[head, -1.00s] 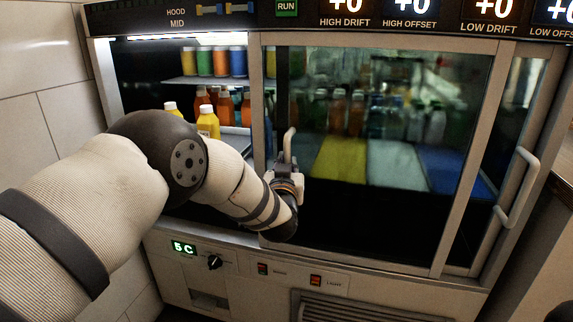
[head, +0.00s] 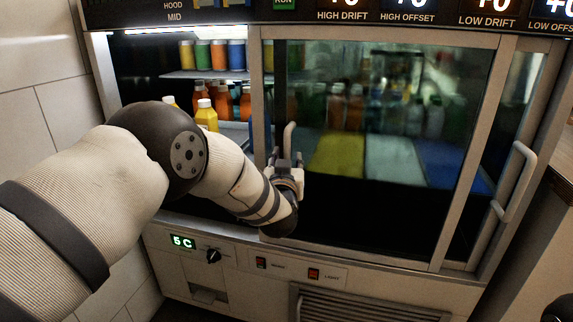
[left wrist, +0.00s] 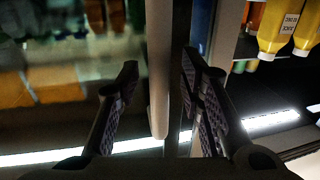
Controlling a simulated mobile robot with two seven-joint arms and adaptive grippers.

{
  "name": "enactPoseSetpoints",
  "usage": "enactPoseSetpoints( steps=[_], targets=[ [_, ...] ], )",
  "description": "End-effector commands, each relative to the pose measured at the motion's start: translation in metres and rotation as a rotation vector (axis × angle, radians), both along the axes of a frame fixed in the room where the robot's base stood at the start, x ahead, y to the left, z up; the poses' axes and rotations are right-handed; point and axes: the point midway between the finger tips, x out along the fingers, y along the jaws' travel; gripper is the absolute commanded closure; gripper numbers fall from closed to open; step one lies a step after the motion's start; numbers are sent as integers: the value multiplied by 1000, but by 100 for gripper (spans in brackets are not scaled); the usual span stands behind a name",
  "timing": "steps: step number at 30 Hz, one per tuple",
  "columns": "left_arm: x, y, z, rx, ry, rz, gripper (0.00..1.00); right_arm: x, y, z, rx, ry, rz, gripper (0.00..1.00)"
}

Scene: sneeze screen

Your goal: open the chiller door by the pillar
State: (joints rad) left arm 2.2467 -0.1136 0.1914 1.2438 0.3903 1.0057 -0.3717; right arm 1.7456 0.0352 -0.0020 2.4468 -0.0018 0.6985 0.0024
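The chiller's framed glass door (head: 385,75) covers the middle of the case; an upright pale handle (head: 290,134) stands near its left edge. To its left, shelves with bottles show without this door in front. My left gripper (head: 287,164) is at the handle's lower part. In the left wrist view, my left gripper's fingers (left wrist: 160,95) are spread on either side of the handle (left wrist: 158,70), with gaps on both sides. A second pale handle (head: 515,182) is on the chiller's right side. No pillar can be clearly made out. My right gripper cannot be made out.
Yellow bottles (head: 207,116) stand inside at the left, below a shelf of coloured containers (head: 220,56). A tiled wall (head: 40,75) is at the left. The control panel (head: 214,257) and a vent grille (head: 370,306) are below the door.

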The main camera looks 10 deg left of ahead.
Motion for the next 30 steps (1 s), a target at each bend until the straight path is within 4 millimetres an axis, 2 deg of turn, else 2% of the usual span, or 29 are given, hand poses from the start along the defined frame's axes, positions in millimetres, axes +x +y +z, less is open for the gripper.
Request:
enactPoseSetpoints(
  steps=[4, 12, 15, 19, 26, 28, 29, 30],
  targets=[
    [-25, -4, 1, 3, 2, -2, 65, 0, 0, 0, 0, 0, 0, 60],
    [-93, -16, 0, 3, 2, -3, 65, 0, 0, 0, 0, 0, 0, 60],
    [-108, -18, 0, 0, 3, -2, 65, 0, 0, 0, 0, 0, 0, 60],
    [-116, -19, 0, 1, 1, -2, 65, 0, 0, 0, 0, 0, 0, 60],
    [-116, -19, 0, 0, 1, -1, 65, 0, 0, 0, 0, 0, 0, 60],
    [-119, -18, -8, 1, 24, -5, 65, 1, 0, 1, 0, -3, 0, 60],
    [-123, -16, -17, 2, 52, -10, 65, 2, 0, 2, 0, -5, 0, 60],
    [-131, -13, -35, 3, 107, -20, 65, 3, 0, 4, 1, -11, 0, 60]
  ],
)
